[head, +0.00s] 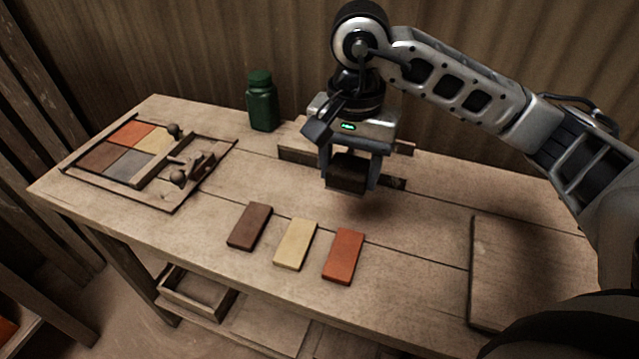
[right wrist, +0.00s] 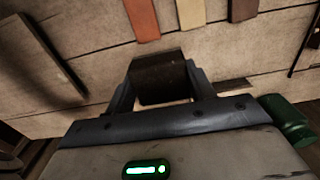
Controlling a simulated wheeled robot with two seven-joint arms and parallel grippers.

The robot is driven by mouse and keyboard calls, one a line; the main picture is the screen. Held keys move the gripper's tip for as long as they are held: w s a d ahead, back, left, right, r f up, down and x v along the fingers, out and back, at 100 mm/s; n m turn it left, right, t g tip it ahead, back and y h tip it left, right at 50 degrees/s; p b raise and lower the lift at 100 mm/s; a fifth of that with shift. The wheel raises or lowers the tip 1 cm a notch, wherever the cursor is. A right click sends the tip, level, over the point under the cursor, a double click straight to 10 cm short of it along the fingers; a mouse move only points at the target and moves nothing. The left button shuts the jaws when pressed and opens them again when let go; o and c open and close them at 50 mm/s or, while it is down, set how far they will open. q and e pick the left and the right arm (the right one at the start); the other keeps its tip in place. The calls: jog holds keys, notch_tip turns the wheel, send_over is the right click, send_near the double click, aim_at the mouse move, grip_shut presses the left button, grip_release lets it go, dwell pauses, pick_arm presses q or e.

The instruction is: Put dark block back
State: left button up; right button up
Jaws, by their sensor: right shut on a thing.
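My right gripper (head: 348,180) is shut on the dark block (head: 346,172) and holds it above the back middle of the bench. In the right wrist view the dark block (right wrist: 160,78) sits between the two fingers of the gripper (right wrist: 160,88). Behind and partly hidden by the gripper, a low wooden piece with a dark front edge (head: 298,156) lies along the back of the bench. My left gripper is not in view.
A brown tile (head: 250,226), a cream tile (head: 296,244) and an orange tile (head: 344,256) lie in front. A framed tray (head: 118,186) with coloured tiles is at left. A green bottle (head: 262,102) stands behind. A flat board (head: 520,270) lies at right.

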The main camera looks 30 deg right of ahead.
send_over(319, 196)
jog(key=s, duration=0.1)
notch_tip(319, 196, down, 6)
jog(key=shift+s+f, duration=0.1)
jog(key=shift+f, duration=0.05)
jog(key=shift+w+f+p, duration=0.3)
jog(key=shift+w+f, duration=0.25)
jog(key=shift+f, duration=0.15)
notch_tip(319, 196, down, 2)
jog(key=shift+f+p, duration=0.25)
jog(key=shift+p, duration=0.05)
jog(key=shift+f, duration=0.3)
jog(key=o, duration=0.5)
jog(key=shift+f, duration=0.1)
jog(key=o, duration=0.5)
jog(key=shift+c, duration=0.2)
jog(key=shift+r, duration=0.25)
pick_arm(q)
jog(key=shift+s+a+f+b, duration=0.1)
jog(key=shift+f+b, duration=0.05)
jog(key=shift+b, duration=0.3)
pick_arm(e)
notch_tip(319, 196, up, 12)
